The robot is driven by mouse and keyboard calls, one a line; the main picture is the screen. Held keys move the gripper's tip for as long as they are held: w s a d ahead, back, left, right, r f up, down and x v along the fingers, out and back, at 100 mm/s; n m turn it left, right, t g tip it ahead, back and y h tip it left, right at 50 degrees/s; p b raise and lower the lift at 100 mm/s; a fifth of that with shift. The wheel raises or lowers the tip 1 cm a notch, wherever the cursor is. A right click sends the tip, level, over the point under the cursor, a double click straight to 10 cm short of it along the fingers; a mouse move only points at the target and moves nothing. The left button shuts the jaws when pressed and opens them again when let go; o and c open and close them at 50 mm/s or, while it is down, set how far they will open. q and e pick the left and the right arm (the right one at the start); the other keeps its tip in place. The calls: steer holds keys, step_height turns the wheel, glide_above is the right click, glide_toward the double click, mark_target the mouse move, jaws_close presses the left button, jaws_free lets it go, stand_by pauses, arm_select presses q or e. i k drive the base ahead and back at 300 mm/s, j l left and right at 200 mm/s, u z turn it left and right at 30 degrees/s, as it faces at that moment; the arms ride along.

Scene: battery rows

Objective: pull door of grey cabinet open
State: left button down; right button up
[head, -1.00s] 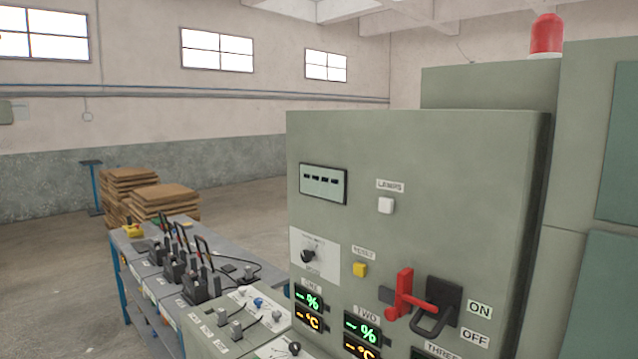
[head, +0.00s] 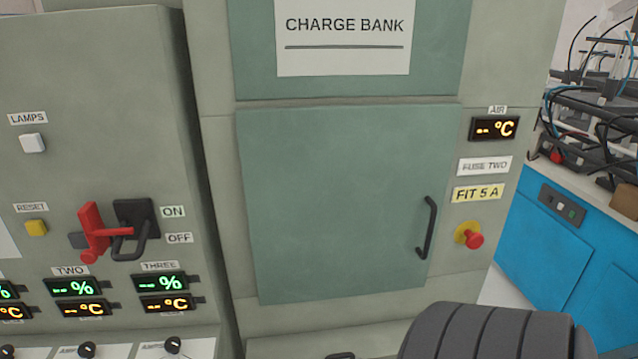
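The grey-green cabinet (head: 215,145) stands in the middle of the head view under a "CHARGE BANK" sign (head: 345,35). Its flat green door (head: 335,200) looks shut. A black bar handle (head: 428,228) is upright near the door's right edge. A dark ribbed rounded thing (head: 495,335) rises at the bottom right, below the handle and apart from it; it may be part of my arm, but I cannot be sure. Neither gripper's fingers show.
Left of the cabinet, a control panel (head: 95,120) stands forward with a red lever (head: 95,232) and lit displays. A red knob (head: 474,240) on a yellow base sits right of the handle. A blue bench (head: 545,250) with cables stands at the right.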

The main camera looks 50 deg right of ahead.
mark_target(342, 201)
steer(key=z, duration=1.85)
